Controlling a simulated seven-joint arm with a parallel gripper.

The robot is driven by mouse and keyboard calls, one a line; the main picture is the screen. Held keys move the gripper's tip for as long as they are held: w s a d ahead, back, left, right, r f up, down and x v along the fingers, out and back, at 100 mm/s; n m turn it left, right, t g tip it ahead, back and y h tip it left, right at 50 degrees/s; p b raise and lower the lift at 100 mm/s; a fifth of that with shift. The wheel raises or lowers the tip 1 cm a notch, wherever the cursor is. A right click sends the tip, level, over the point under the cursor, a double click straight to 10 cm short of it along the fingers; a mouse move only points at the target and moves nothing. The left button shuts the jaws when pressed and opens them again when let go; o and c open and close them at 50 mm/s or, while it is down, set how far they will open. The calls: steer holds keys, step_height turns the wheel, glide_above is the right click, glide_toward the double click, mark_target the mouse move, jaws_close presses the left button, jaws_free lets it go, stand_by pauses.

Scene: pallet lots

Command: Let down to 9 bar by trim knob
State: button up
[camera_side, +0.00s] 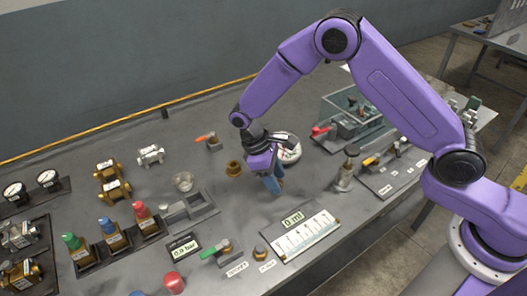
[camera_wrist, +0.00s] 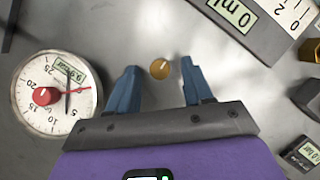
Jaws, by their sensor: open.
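My gripper (camera_side: 274,186) is open and empty above the middle of the bench, with its blue fingers pointing down. In the wrist view a small round brass knob (camera_wrist: 160,69) with a pale pointer line sits between and slightly beyond the two fingertips (camera_wrist: 158,78), touching neither as far as I can see. In the side view that knob seems hidden by my fingers. A round white dial (camera_wrist: 78,112) with a red knob (camera_wrist: 43,96), a red needle and a small bar display lies left of the gripper; it also shows in the side view (camera_side: 291,156).
A panel with a 0 ml display (camera_side: 293,218) stands close in front of the gripper. A bar display (camera_side: 183,250), a green-handled valve (camera_side: 217,250) and another brass knob (camera_side: 262,252) lie nearer the front edge. A brass fitting (camera_side: 233,169) stands just left.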

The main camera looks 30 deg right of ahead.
steer(key=v, duration=1.6)
steer(key=shift+r, duration=0.25)
steer(key=shift+s, duration=0.1)
steer(key=s+d+r+n+t+y, duration=0.1)
steer(key=s+d+r, duration=0.15)
steer(key=s, duration=0.45)
steer(key=s+d+r+n+t, duration=0.1)
steer(key=s+d+r, duration=0.1)
steer(key=s+d, duration=0.35)
steer(key=s+d+f+n+y, duration=0.1)
steer(key=s+d, duration=0.4)
steer(key=s, duration=0.4)
steer(key=s+d+f+t+y, duration=0.1)
steer(key=s+d, duration=0.4)
steer(key=s, duration=0.5)
steer(key=shift+d+n+t+y, duration=0.3)
steer(key=shift+d+n, duration=0.05)
steer(key=shift+n, duration=0.05)
steer(key=shift+w+f, duration=0.1)
